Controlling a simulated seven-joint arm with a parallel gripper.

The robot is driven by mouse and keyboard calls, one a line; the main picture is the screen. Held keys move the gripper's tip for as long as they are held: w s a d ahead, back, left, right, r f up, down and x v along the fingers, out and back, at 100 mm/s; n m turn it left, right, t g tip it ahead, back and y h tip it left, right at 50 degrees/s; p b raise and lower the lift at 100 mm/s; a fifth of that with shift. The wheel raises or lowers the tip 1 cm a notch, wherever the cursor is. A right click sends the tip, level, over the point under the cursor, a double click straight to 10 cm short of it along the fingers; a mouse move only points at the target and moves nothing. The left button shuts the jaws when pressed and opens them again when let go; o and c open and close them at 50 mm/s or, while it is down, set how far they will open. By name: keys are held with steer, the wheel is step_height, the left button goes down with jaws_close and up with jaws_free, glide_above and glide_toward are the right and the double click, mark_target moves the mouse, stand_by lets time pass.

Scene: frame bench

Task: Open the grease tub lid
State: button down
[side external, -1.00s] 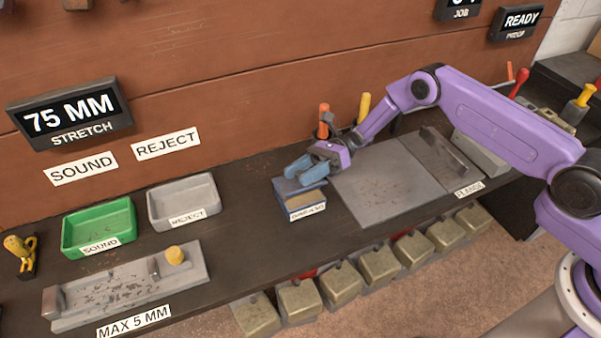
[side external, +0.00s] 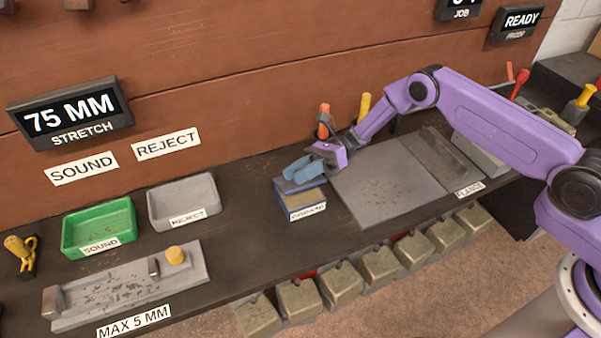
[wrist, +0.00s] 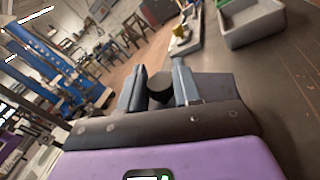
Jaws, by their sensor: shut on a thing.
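The grease tub (side external: 303,213) is a small blue box with a white label on its front, standing on the dark bench. Its brown contents show in the front part of its top. My gripper (side external: 299,171) is over the tub's back part, its blue-grey fingers tilted to the left. In the wrist view my gripper (wrist: 160,78) is shut on a black knob (wrist: 160,90), one finger on each side. A flat blue-grey lid (wrist: 219,88) shows behind the right finger. In the side view the fingers hide most of the lid.
A grey plate (side external: 375,185) lies right of the tub. Orange and yellow handled tools (side external: 364,105) stand behind my gripper. A grey reject tray (side external: 183,201) and a green sound tray (side external: 98,227) are to the left. Bare bench lies between the reject tray and tub.

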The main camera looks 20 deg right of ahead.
steer(key=w+m, duration=0.1)
steer(key=w+r+m, duration=0.1)
steer(key=shift+r+m+y, duration=0.1)
steer(key=shift+m+y, duration=0.3)
steer(key=w+m, duration=0.1)
steer(key=m+y, duration=0.1)
steer(key=m, duration=0.1)
steer(key=shift+w+r, duration=0.35)
steer(key=shift+w, duration=0.05)
steer(key=shift+w+d+f+m+t+y, duration=0.1)
steer(key=shift+w+m+t+y, duration=0.25)
steer(key=shift+w+m, duration=0.7)
steer(key=shift+w+a+r+m+t+y, duration=0.15)
steer(key=shift+w+m+t, duration=0.35)
steer(key=shift+m, duration=1.05)
steer(key=shift+w+d+f+m+t+y, duration=0.15)
steer(key=shift+w+m+t+y, duration=0.2)
steer(key=shift+w+m, duration=0.75)
steer(key=shift+s+m, duration=0.2)
steer(key=shift+m, duration=0.1)
steer(key=c, duration=0.9)
jaws_free()
steer(key=shift+o, duration=0.2)
